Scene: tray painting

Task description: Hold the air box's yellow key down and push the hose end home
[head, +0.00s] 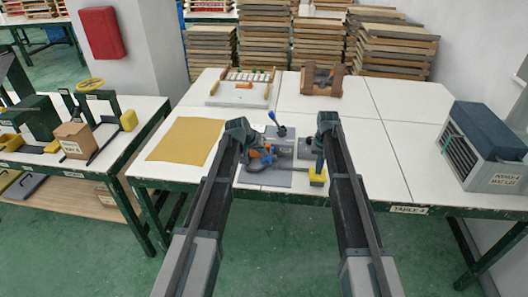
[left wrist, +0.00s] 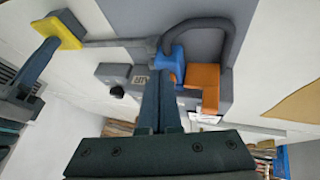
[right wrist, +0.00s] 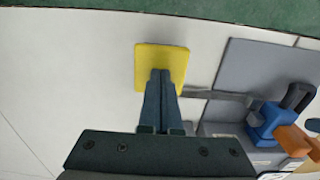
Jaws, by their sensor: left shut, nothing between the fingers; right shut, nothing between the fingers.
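The grey air box (head: 283,147) stands at the table's front edge. Its yellow key (head: 318,178) is a flat pad on an arm to its right; it also shows in the right wrist view (right wrist: 150,60). My right gripper (right wrist: 162,76) is shut and empty, its tips at the yellow key; I cannot tell whether they press it. The blue hose end (left wrist: 171,60), on a dark looped hose (left wrist: 229,40), is beside an orange block (left wrist: 203,82) on the box. My left gripper (left wrist: 168,82) is shut and empty, its tips against or just by the blue hose end. Seating depth is unclear.
A grey mat (head: 270,179) lies under the hose. A yellow cloth (head: 186,139) is to the left. A board with pegs (head: 242,90) and a wooden stand (head: 322,80) are behind. A grey vented unit (head: 484,150) stands at the right. The table between is clear.

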